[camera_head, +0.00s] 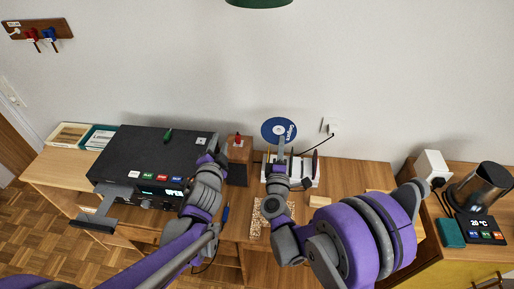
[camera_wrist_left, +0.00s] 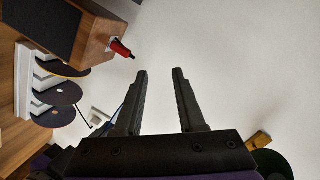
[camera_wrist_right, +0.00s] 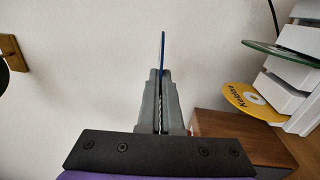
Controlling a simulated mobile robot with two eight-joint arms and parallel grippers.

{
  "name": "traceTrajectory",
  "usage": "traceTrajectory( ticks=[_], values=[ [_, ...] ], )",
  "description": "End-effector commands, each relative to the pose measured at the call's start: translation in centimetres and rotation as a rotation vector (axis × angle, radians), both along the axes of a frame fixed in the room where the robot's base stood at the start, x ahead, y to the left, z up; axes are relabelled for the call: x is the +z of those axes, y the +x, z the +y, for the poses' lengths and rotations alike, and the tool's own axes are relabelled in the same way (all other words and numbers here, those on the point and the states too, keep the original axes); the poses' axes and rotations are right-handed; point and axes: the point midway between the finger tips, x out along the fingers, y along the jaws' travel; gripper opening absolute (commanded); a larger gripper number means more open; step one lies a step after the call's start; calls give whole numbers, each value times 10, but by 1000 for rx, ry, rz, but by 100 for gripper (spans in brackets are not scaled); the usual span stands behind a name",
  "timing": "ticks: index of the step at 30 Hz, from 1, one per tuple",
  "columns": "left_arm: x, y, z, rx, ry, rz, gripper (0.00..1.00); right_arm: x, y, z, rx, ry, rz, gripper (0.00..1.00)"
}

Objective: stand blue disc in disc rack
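The blue disc (camera_head: 278,125) is upright above the table, face toward the head camera. In the right wrist view the blue disc (camera_wrist_right: 163,46) shows edge-on between the fingertips. My right gripper (camera_head: 282,143) is shut on its lower edge. The white disc rack (camera_head: 306,181) stands on the table below, partly hidden by my right arm. The rack (camera_wrist_right: 288,100) shows at the right of the right wrist view, with a yellow disc (camera_wrist_right: 250,100) and a green-edged disc (camera_wrist_right: 282,53). My left gripper (camera_wrist_left: 160,85) is open and empty, near the brown box.
A brown box (camera_head: 239,151) with a red-topped item (camera_head: 238,139) stands left of the rack. A black player (camera_head: 150,150) with its tray out is further left. A pale block (camera_head: 319,201) lies in front of the rack. A wall socket with a cable is behind.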

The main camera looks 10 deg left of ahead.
Motion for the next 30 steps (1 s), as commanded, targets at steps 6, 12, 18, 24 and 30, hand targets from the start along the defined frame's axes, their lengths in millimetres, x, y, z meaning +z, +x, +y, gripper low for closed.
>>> traceTrajectory(
  ticks=[6, 12, 18, 24, 30],
  values=[
    [-6, 34, -42, -199, 273, -190, 39, 0, 0, 0, 0, 0, 0, 0],
    [-24, 40, -81, -361, 475, -325, 39, 0, 0, 0, 0, 0, 0, 0],
    [-39, 38, -103, -450, 577, -391, 39, 0, 0, 0, 0, 0, 0, 0],
    [-40, 47, -112, -469, 596, -405, 39, 0, 0, 0, 0, 0, 0, 0],
    [-36, 80, -125, -468, 594, -405, 39, 0, 0, 0, 0, 0, 0, 0]
  ],
)
